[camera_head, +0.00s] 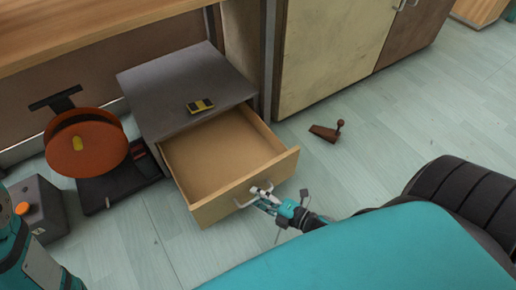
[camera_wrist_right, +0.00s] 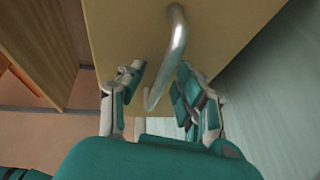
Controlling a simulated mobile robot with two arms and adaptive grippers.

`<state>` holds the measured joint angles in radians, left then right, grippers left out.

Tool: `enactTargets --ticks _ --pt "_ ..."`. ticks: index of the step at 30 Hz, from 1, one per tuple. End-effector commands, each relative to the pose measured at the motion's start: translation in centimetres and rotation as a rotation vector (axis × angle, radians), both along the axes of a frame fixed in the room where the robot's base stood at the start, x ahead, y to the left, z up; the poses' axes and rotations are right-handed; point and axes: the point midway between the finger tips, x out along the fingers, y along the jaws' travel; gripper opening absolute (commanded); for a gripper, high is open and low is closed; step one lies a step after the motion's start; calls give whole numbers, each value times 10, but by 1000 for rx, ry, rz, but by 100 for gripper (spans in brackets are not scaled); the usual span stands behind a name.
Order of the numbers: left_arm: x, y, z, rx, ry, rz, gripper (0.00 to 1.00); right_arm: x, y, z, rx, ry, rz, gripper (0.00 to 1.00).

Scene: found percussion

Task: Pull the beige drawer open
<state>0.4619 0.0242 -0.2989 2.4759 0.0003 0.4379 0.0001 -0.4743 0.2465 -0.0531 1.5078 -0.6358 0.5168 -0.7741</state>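The beige drawer (camera_head: 213,211) stands well out of the grey-topped cabinet (camera_head: 160,85), and its inside is empty. Its light metal handle (camera_head: 241,199) is on the front panel. My right gripper (camera_head: 264,192) is at the handle. In the right wrist view the drawer front (camera_wrist_right: 120,30) and the curved handle (camera_wrist_right: 177,45) fill the upper part. There my right gripper (camera_wrist_right: 160,75) has its fingers apart, one on each side of the handle, with gaps visible. My left gripper is out of view.
A small yellow and black object (camera_head: 200,106) lies on the cabinet top. A brown wedge-shaped object (camera_head: 325,133) lies on the floor to the right. An orange disc device (camera_head: 85,145) and a grey box (camera_head: 42,210) stand to the left. Floor beyond the drawer's right is mostly clear.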

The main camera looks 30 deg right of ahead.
Motion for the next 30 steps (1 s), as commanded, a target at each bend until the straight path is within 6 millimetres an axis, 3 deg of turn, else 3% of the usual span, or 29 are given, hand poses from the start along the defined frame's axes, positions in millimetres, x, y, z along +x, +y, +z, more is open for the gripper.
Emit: enactTargets --ticks 15,21,30 --pt "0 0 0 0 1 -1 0 -87 -41 17 0 2 -1 34" --pt "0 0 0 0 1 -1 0 -102 -48 21 0 0 -1 34" --pt "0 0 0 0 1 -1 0 -103 -48 21 0 -1 -1 34"
